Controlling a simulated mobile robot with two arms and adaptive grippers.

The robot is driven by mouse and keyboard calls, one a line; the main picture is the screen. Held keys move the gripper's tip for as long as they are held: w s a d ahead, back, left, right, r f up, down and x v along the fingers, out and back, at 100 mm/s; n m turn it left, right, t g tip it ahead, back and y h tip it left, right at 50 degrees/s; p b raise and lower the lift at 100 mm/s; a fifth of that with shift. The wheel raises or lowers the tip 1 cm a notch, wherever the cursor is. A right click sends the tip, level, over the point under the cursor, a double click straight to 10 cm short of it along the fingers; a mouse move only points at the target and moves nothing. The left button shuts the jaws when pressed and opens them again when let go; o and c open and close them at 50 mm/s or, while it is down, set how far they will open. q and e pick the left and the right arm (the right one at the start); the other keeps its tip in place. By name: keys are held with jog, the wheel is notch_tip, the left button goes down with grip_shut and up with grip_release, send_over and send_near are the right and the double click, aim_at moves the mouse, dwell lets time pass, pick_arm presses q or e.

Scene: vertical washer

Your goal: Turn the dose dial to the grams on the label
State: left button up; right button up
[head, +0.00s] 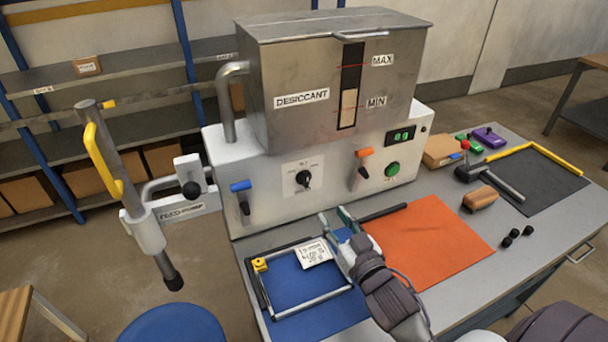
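The dose dial (303,178) is a black knob on a white plate at the front of the grey dispenser housing; its scale marks are too small to read. A white paper label (314,252) with handwriting lies by the blue mat (290,287); its text is not clearly legible. My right gripper (333,213) is just right of the label, below and right of the dial and apart from it. Its two fingers look spread, with nothing seen between them. My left gripper is not in view.
The desiccant hopper (300,75) stands above the dial. A blue-handled lever (242,197) is left of the dial, and an orange-handled one (362,165) and a green button (392,169) are right. An orange mat (430,240) lies clear; tools and boxes lie farther right.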

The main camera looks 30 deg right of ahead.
aim_at(307, 180)
jog(key=w, duration=0.4)
jog(key=w+p, duration=0.1)
jog(key=w, duration=0.3)
jog(key=w+p, duration=0.1)
jog(key=w, duration=0.3)
jog(key=shift+w+d+r, duration=0.1)
jog(key=shift+w+d, duration=0.05)
jog(key=shift+d, duration=0.15)
jog(key=shift+w+p, duration=0.2)
jog(key=shift+p, duration=0.1)
jog(key=shift+c, duration=0.6)
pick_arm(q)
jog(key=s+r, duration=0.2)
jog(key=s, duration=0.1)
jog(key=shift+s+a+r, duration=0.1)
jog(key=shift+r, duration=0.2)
pick_arm(e)
grip_shut()
